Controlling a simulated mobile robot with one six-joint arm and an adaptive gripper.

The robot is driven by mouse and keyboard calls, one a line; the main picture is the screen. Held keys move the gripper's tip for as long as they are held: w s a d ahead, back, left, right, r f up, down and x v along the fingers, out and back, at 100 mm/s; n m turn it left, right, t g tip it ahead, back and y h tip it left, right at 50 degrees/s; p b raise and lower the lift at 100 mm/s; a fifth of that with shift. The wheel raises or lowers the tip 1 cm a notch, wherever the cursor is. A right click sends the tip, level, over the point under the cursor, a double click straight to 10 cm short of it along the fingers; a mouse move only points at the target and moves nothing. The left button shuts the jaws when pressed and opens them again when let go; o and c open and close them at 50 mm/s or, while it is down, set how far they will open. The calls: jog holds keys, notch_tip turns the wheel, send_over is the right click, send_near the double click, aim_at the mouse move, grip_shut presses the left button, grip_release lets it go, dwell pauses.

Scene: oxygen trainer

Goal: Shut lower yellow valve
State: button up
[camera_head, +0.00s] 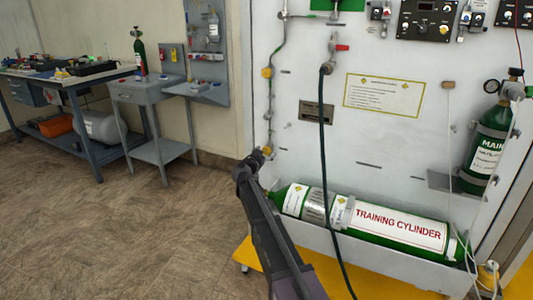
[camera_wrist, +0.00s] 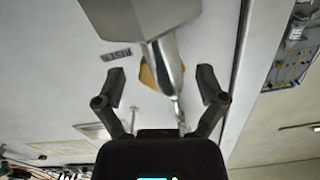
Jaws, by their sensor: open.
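The lower yellow valve (camera_head: 267,149) sits low on the thin pipe at the left edge of the white panel, mostly hidden by my gripper. In the wrist view its yellow part (camera_wrist: 149,74) shows between my finger tips, partly behind a grey metal fitting (camera_wrist: 166,60). My gripper (camera_head: 257,157) is right at the valve in the head view. In the wrist view my gripper (camera_wrist: 162,76) is open, one finger on either side of the yellow part and the fitting. I cannot tell whether a finger touches it.
Another yellow valve (camera_head: 267,72) sits higher on the same pipe. A dark hose (camera_head: 324,140) hangs from a red-handled valve (camera_head: 341,47). The green training cylinder (camera_head: 455,248) lies in a tray to the right of my gripper. The floor to the left is clear.

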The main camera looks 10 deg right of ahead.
jog(key=c, duration=1.1)
jog(key=shift+d, duration=0.3)
jog(key=shift+a, duration=0.25)
jog(key=shift+m, duration=0.4)
jog(key=shift+c, duration=0.2)
jog(key=m, duration=0.4)
jog(key=shift+s, duration=0.1)
jog(key=m, duration=0.4)
jog(key=shift+m, duration=0.3)
jog(key=o, duration=1.1)
